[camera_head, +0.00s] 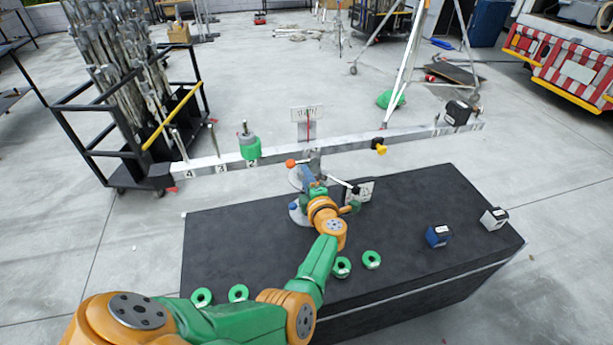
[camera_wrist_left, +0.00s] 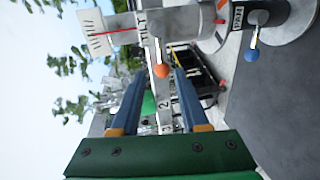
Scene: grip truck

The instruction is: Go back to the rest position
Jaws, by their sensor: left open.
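My left gripper (camera_head: 309,177) is over the black table beside the post of the balance, open and empty. An orange knob (camera_head: 290,163) and a blue knob (camera_head: 294,206) are by the post; both show in the left wrist view, orange (camera_wrist_left: 161,71) and blue (camera_wrist_left: 251,55). My right gripper is out of view.
On the black table (camera_head: 235,240) lie several green rings (camera_head: 371,260), a blue block (camera_head: 438,236) and a pale block (camera_head: 494,218). A black cart (camera_head: 130,155) with poles stands at the left. Tripod legs (camera_head: 405,70) and a red-white truck (camera_head: 570,65) are behind.

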